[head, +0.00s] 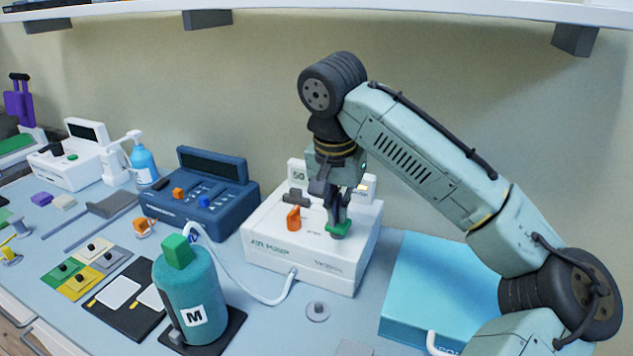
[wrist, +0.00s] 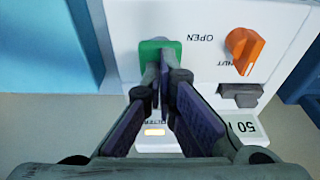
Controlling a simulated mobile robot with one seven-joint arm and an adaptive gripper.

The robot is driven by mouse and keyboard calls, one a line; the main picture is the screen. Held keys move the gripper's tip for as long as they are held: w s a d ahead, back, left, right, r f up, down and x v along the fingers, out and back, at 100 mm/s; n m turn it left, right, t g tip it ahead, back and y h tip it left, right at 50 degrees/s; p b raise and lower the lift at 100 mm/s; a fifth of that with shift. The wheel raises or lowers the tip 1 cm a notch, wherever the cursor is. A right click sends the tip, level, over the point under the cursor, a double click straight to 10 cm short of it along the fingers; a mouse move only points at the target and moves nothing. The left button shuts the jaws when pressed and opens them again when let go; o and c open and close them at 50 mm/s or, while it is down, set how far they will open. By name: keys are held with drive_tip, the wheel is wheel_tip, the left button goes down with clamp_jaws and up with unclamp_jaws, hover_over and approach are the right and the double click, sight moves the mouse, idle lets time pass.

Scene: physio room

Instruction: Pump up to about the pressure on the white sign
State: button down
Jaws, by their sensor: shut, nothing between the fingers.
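The white air pump (head: 268,244) stands on the counter with an orange knob (head: 293,218), a dark grey switch (head: 295,197) and a green button (head: 333,229) on top. The white sign (head: 298,174) at its back reads 50; it also shows in the wrist view (wrist: 242,129). My gripper (head: 341,218) is shut and empty, fingers pointing down at the green button. In the wrist view the fingertips are at the green button (wrist: 152,46); I cannot tell whether they press it. The orange knob (wrist: 243,47) sits beside OPEN and SHUT lettering. My gripper partly hides a small lit amber panel (wrist: 155,132).
A teal cylinder (head: 184,284) marked M stands in front, with a white hose (head: 228,268) running to the pump. A blue device (head: 205,198) is left of the pump and a light-blue box (head: 437,280) is right. A shelf (head: 420,12) overhangs the back.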

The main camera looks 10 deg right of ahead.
wheel_tip(320, 180, up, 2)
drive_tip(key=shift+r+p, duration=0.1)
drive_tip(key=shift+p, duration=0.9)
drive_tip(key=shift+r, duration=0.9)
drive_tip(key=shift+r, duration=0.1)
drive_tip(key=shift+r, duration=2.4)
